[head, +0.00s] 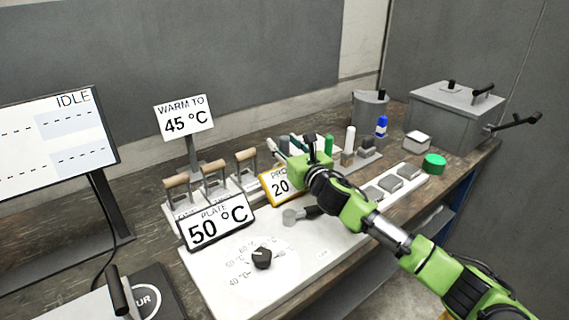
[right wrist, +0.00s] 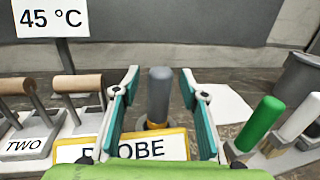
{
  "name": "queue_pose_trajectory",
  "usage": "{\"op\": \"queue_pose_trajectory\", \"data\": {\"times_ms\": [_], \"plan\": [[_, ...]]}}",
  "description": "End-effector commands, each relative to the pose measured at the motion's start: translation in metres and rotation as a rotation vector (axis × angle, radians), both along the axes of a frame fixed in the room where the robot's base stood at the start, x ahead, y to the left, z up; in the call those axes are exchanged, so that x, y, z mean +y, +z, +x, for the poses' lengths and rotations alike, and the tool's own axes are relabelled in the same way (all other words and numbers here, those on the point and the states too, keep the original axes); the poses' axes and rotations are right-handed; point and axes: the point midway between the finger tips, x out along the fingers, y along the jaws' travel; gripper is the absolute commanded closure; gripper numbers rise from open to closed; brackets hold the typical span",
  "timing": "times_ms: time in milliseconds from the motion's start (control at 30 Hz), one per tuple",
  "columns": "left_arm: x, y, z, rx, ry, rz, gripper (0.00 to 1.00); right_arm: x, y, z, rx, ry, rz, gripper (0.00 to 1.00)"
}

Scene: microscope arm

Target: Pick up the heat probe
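The heat probe (right wrist: 158,95) shows in the right wrist view as an upright dark grey handle behind a yellow-framed PROBE display (right wrist: 150,145). My right gripper (right wrist: 159,75) is open, one teal-padded finger on each side of the handle, with a visible gap on both sides. In the head view my right gripper (head: 290,142) is over the rear of the bench beside the PROBE display (head: 272,187), which it partly covers. I cannot make out the probe clearly there. The probe's lower end is hidden behind the display. My left gripper is not in view.
Several wooden-handled tools (head: 213,172) stand left of the gripper, behind the PLATE display (head: 217,222). A green cylinder (right wrist: 261,123) and a white cylinder (right wrist: 300,117) stand close on the right. A WARM TO sign (head: 184,117) stands behind. A grey box (head: 455,105) is at the far right.

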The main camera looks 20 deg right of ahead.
Motion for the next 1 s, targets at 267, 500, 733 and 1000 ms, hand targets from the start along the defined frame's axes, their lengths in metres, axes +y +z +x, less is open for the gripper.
{"op": "queue_pose_trajectory", "data": {"times_ms": [267, 500, 733, 1000], "plan": [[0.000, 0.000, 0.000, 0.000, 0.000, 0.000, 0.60, 0.000, 0.000, 0.000, 0.001, -0.001, 0.000, 1.00], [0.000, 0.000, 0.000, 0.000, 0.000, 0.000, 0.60, 0.000, 0.001, 0.000, -0.001, 0.000, -0.001, 1.00], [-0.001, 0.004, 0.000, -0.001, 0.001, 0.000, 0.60, -0.001, 0.023, 0.000, -0.007, 0.000, -0.003, 1.00], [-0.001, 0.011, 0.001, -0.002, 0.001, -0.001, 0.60, -0.001, 0.077, 0.000, -0.006, -0.001, -0.003, 1.00]]}}
